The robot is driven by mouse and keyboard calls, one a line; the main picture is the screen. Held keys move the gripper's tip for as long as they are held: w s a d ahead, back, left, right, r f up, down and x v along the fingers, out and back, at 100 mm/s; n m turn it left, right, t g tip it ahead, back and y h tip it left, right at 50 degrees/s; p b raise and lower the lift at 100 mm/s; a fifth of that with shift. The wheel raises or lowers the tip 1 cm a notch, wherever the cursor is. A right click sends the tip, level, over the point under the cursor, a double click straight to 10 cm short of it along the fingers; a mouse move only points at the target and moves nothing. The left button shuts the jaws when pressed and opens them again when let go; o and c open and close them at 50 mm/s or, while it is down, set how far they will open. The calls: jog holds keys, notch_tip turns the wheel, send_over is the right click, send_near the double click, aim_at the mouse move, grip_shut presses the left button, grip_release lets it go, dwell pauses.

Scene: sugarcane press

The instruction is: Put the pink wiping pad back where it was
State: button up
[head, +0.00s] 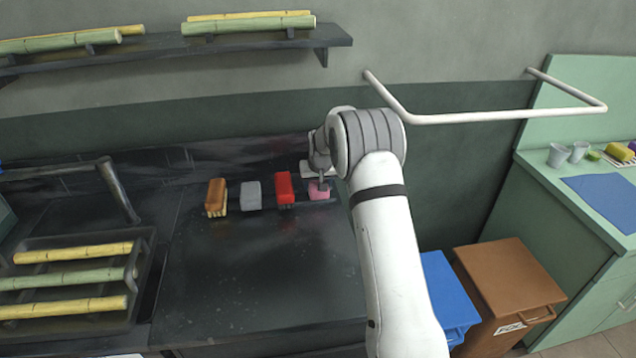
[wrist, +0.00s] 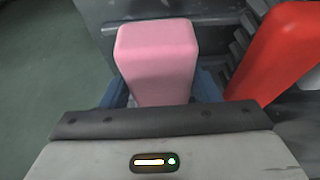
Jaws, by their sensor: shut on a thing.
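The pink wiping pad (head: 319,190) is at the right end of a row of cleaning items near the back of the dark counter (head: 262,265). My gripper (head: 318,180) is above it and shut on it. In the wrist view the pink pad (wrist: 158,55) stands between the two blue fingers of my gripper (wrist: 160,90). The pad is at or just above the counter; I cannot tell whether it touches. The arm hides part of the area to the right.
A red brush (head: 284,190) stands close beside the pad, then a grey block (head: 251,195) and a brown brush (head: 216,197). A rack of cane (head: 75,277) is at the left. Blue (head: 450,290) and brown (head: 508,285) bins stand right of the counter. The counter's front is clear.

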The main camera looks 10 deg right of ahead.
jog(key=shift+f+b, duration=0.45)
jog(key=shift+b, duration=0.05)
jog(key=shift+f, duration=0.15)
jog(key=o, duration=0.9)
jog(key=shift+r, duration=0.2)
